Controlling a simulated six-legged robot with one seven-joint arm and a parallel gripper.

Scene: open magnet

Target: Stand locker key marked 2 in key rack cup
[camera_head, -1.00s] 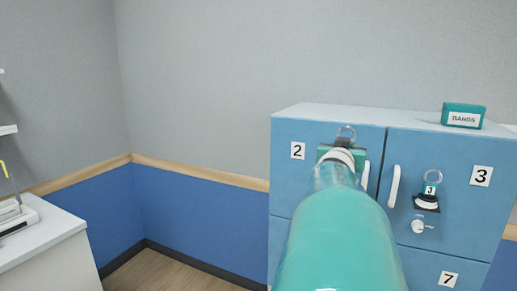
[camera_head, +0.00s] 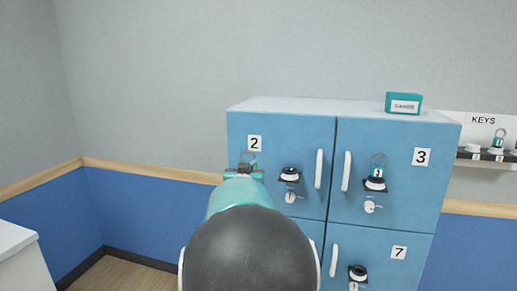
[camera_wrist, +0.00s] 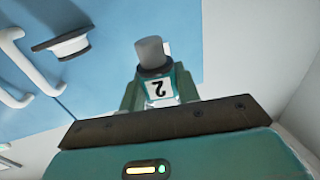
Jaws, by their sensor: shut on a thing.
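My gripper (camera_head: 245,172) is shut on the locker key marked 2 and holds it in front of the left side of locker door 2. In the wrist view the key (camera_wrist: 158,90) shows a white tag with a 2 and a grey round end, between the green fingers of my gripper (camera_wrist: 160,97). The key rack (camera_head: 482,121), a white board marked KEYS, is at the right edge. Its shelf carries several small cups, and one holds a green-tagged key (camera_head: 499,140). The rack is cut off by the picture edge.
Blue lockers (camera_head: 270,200) stand ahead, with white handles and knobs. Locker 2's dark holder (camera_head: 290,174) is empty; locker 3 has a key (camera_head: 376,172) in its holder. A green box (camera_head: 404,103) sits on top. A white counter (camera_head: 15,240) is at left.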

